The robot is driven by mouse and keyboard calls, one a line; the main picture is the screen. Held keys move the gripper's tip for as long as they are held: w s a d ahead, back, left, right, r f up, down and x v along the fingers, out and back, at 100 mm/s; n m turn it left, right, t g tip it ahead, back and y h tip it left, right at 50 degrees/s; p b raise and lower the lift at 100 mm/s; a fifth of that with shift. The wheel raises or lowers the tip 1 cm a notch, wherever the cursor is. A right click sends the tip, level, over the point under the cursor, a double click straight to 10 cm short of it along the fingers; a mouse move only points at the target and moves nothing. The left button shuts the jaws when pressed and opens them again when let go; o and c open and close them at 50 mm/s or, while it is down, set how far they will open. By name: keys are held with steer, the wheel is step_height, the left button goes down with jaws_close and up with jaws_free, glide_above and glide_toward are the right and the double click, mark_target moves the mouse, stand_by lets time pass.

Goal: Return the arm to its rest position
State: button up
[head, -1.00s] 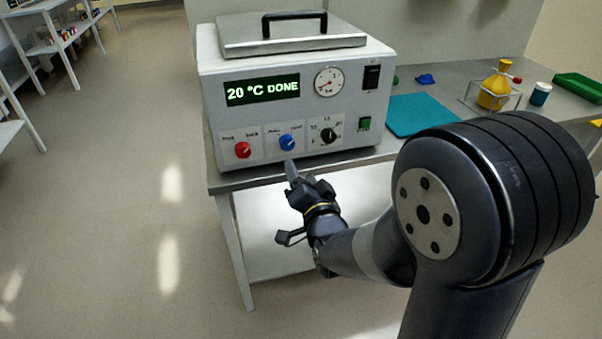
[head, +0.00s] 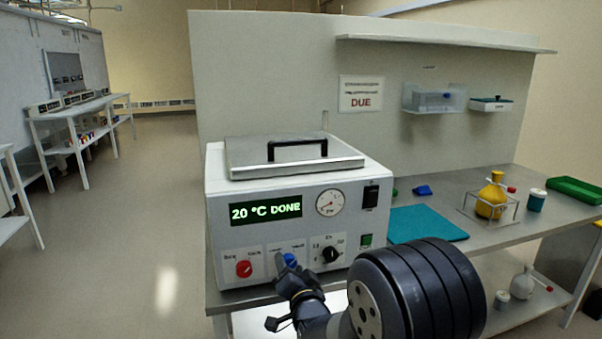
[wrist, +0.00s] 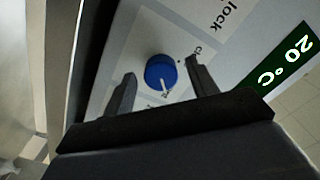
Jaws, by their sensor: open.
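My gripper (head: 285,268) is at the front of the white box-shaped device, close to its blue knob (head: 290,260). In the wrist view, my gripper (wrist: 160,88) is open, with one finger on each side of the blue knob (wrist: 161,72). Nothing is held between the fingers. I cannot tell how far the fingertips stand from the panel. My arm reaches in from the bottom of the head view.
The device (head: 225,190) has a lid with a black handle, a red knob (head: 244,268), a black dial (head: 330,254) and a display (head: 266,211) reading "20 °C DONE". A teal mat (head: 428,224) and a yellow flask (head: 492,200) are to the right. Open floor (head: 150,220) lies left.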

stand_by(0.5)
steer(key=shift+f+b, duration=0.1)
steer(key=shift+b, duration=0.4)
steer(key=shift+s+b, duration=0.2)
steer(key=shift+b, duration=0.1)
steer(key=v, duration=1.1)
steer(key=x, duration=1.1)
steer(key=shift+p, duration=0.3)
steer(key=shift+w+r+p, duration=0.2)
steer(key=shift+r+p, duration=0.15)
steer(key=shift+p, duration=0.25)
steer(key=n+p, duration=0.3)
steer(key=p, duration=0.3)
steer(key=shift+s, duration=0.1)
